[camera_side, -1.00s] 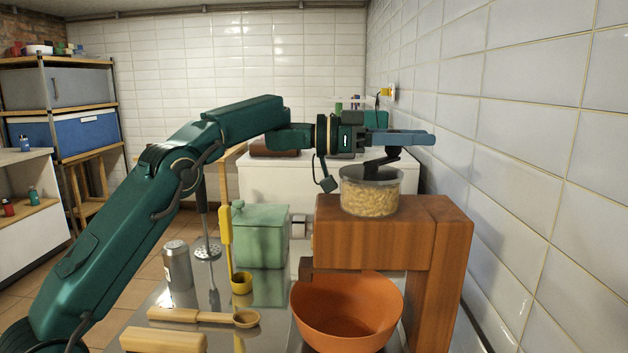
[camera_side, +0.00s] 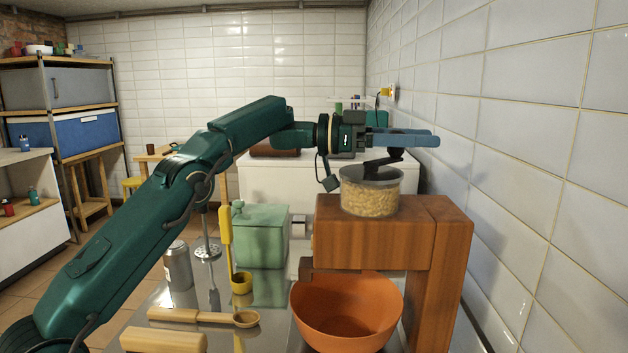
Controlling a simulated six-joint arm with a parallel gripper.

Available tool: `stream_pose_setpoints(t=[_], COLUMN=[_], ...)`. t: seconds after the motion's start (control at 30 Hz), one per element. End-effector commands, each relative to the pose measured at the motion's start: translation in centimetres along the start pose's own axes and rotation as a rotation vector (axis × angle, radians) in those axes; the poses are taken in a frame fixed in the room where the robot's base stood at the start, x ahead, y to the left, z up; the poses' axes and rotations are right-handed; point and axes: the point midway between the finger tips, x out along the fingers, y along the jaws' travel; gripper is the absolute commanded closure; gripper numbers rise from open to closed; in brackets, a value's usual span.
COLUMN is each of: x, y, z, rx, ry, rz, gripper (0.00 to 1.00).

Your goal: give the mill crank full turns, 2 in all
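The mill stands at the right, with a wooden body (camera_side: 370,243) and a clear round hopper (camera_side: 370,193) full of pale grains or nuts. A dark crank (camera_side: 380,161) lies across the hopper's top, its arm rising to the right toward the handle. My gripper (camera_side: 425,138) reaches in level from the left above the hopper, its blue fingers closed about the crank handle. The fingers hide the handle's upper part. An orange bowl (camera_side: 346,315) sits below the mill's wooden head.
A green lidded canister (camera_side: 262,236), a grey can (camera_side: 178,267), a yellow-handled utensil (camera_side: 226,240) and a wooden spoon (camera_side: 205,317) stand or lie left of the mill. The tiled wall (camera_side: 530,150) is close on the right.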

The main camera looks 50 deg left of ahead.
Motion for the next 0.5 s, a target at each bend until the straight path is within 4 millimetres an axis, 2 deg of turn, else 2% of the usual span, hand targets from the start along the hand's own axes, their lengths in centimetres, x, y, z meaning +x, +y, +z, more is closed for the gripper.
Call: stream_pose_setpoints(t=[0.33,0.5], x=[-0.1,-1.2], y=[-0.1,-0.1], z=[0.0,0.0], rx=[0.000,0.000], ry=[-0.001,-0.003], rz=[-0.001,-0.004], gripper=[0.34,0.34])
